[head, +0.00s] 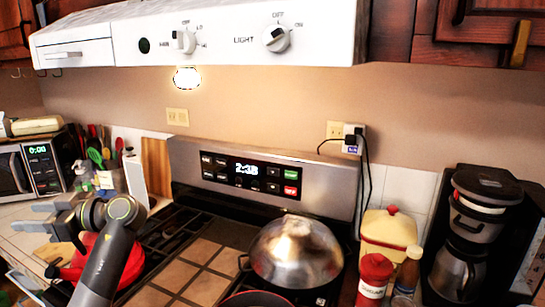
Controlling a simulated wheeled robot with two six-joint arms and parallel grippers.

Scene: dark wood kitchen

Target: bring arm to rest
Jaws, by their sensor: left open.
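My left gripper (28,217) is at the left of the head view, at the end of my grey arm that rises from the bottom edge. Its two grey fingers point left and stand apart, with nothing visible between them. It appears above the left counter, beside the stove. A red pot or pan (133,268) on the stove's left side is partly hidden behind my arm. My right gripper is not in the view.
A pot with a domed metal lid (296,250) stands on the stove. Right of it are a cream canister (388,236), a red-capped jar (373,280) and a coffee maker (470,235). A microwave (30,165) and utensils stand left. A white range hood (200,35) hangs above.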

